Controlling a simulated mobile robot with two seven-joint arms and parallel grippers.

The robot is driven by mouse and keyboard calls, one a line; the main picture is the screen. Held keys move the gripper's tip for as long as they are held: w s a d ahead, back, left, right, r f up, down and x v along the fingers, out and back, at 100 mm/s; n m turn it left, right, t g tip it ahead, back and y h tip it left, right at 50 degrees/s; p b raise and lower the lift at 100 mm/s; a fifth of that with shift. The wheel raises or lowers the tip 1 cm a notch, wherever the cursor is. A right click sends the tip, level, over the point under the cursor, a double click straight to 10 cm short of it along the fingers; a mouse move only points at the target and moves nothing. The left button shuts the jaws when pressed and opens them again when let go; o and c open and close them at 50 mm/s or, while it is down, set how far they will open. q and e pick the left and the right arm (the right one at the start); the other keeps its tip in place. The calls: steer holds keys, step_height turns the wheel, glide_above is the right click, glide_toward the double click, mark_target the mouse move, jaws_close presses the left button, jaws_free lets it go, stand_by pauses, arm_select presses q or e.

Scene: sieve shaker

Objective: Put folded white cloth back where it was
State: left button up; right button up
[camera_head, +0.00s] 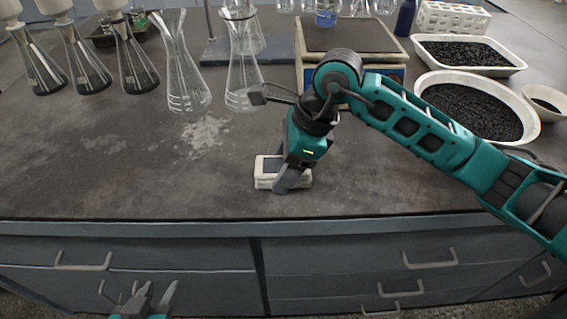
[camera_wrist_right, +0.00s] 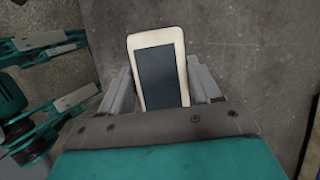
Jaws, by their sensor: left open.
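A small off-white block with a dark rectangular face (camera_head: 266,166) rests on the bench near its front edge. I cannot tell whether it is the folded white cloth; no other cloth shows. My right gripper (camera_head: 287,181) points down over it. In the right wrist view the block (camera_wrist_right: 160,72) lies between the right fingers (camera_wrist_right: 163,95), which appear to touch both its sides. Its near end is hidden by the gripper. My left gripper (camera_head: 152,296) is open and empty, low in front of the drawers.
Two empty glass flasks (camera_head: 187,85) stand behind the block, with several dark-filled flasks (camera_head: 135,70) at left. A scale-like box (camera_head: 352,38) stands behind my right arm. White trays of black grains (camera_head: 420,90) are at right. The front left bench is clear.

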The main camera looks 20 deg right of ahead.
steer(key=o, duration=0.5)
steer(key=shift+r+p, duration=0.25)
steer(key=shift+p, duration=0.05)
steer(key=p+v, duration=0.1)
steer(key=v, duration=1)
steer(key=shift+s+d+r, duration=0.1)
steer(key=shift+d+r, duration=0.05)
steer(key=shift+r, duration=0.25)
